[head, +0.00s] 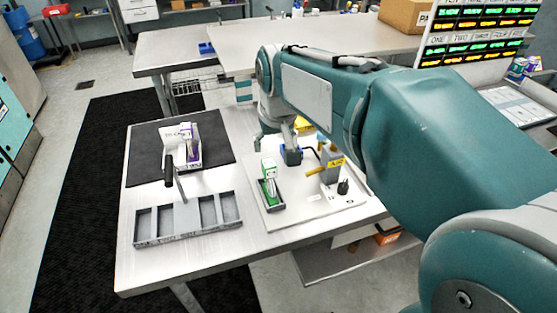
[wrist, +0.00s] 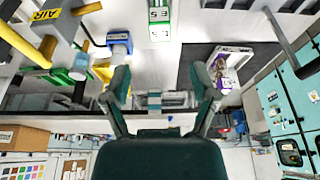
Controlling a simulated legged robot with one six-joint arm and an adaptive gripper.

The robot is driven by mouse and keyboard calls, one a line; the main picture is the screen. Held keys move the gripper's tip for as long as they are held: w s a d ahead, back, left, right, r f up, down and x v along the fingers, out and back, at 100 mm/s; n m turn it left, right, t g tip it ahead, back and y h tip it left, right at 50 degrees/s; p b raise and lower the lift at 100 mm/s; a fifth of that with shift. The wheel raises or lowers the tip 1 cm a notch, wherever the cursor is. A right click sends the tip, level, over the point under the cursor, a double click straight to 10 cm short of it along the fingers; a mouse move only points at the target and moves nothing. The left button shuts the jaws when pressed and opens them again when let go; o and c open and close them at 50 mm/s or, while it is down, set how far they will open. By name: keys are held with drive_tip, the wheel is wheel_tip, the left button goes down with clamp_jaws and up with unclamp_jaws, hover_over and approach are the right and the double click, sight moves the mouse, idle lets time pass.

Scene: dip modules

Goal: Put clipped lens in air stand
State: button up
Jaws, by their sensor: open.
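The air stand is a grey block (head: 330,172) with a yellow AIR label, on the white board at the right of the table. It also shows at the upper left of the wrist view (wrist: 66,24). I cannot make out a clipped lens for certain. A blue piece (head: 291,156) sits just left of the stand; a blue piece also shows in the wrist view (wrist: 119,39). My gripper (head: 277,138) is above the table's back part, left of the stand. In the wrist view my gripper (wrist: 162,84) has its fingers wide apart, with nothing between them.
A green-and-white box (head: 269,168) stands in a small dark holder on the white board (head: 310,208). A white-and-purple box (head: 186,143) stands on the black mat (head: 145,148). A grey compartment tray (head: 187,217) lies at the front, with a dark upright handle behind it.

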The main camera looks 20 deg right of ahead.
drive_tip(key=s+f+t, duration=0.2)
drive_tip(key=s+f, duration=0.1)
drive_tip(key=s, duration=1.4)
drive_tip(key=shift+s, duration=0.2)
